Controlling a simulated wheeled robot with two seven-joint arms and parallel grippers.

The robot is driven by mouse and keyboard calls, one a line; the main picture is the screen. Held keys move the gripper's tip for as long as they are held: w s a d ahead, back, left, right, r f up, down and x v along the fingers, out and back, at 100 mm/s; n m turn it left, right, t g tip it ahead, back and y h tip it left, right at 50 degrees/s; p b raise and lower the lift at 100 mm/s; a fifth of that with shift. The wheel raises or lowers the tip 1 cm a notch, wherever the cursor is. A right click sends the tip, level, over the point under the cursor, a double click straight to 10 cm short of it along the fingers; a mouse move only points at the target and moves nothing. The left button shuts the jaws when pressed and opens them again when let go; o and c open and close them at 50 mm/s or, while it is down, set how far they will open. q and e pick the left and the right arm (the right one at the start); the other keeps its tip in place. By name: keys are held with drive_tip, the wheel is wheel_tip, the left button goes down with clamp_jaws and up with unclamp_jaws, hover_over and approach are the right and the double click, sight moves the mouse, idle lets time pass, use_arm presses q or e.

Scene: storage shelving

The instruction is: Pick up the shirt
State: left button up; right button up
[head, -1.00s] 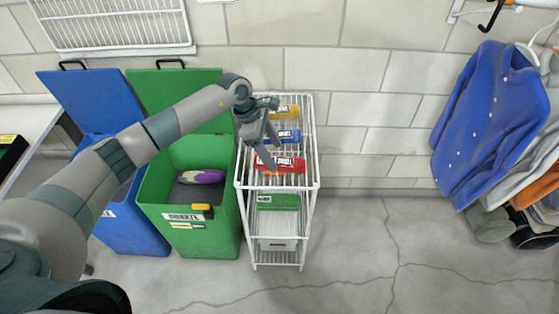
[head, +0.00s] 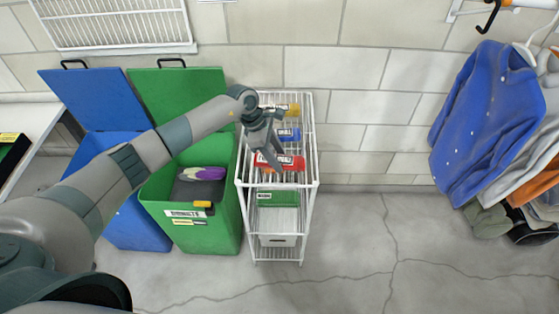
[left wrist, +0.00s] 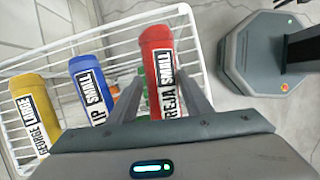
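A blue shirt (head: 490,115) hangs on a white hanger at the right of the head view. Red (head: 285,163), blue (head: 287,135) and yellow (head: 290,108) cylinders with white labels lie on the top shelf of a white wire rack. They also show in the left wrist view; the red one (left wrist: 158,62) reads SMALL. I cannot tell if they are rolled shirts. My left gripper (head: 270,158) points down over the red cylinder. In the left wrist view its fingers (left wrist: 162,92) are apart, with the red cylinder between them; contact is not clear. My right gripper is not in view.
The wire rack (head: 313,187) holds green and white boxes lower down. Left of it stand an open green bin (head: 218,235) with a purple item (head: 202,173) and an open blue bin (head: 135,228). More clothes hang at the right. The floor between rack and clothes is clear.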

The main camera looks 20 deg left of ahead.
sight(282, 156)
use_arm(q)
drive_tip(key=shift+c, duration=1)
drive_tip(key=shift+r, duration=0.15)
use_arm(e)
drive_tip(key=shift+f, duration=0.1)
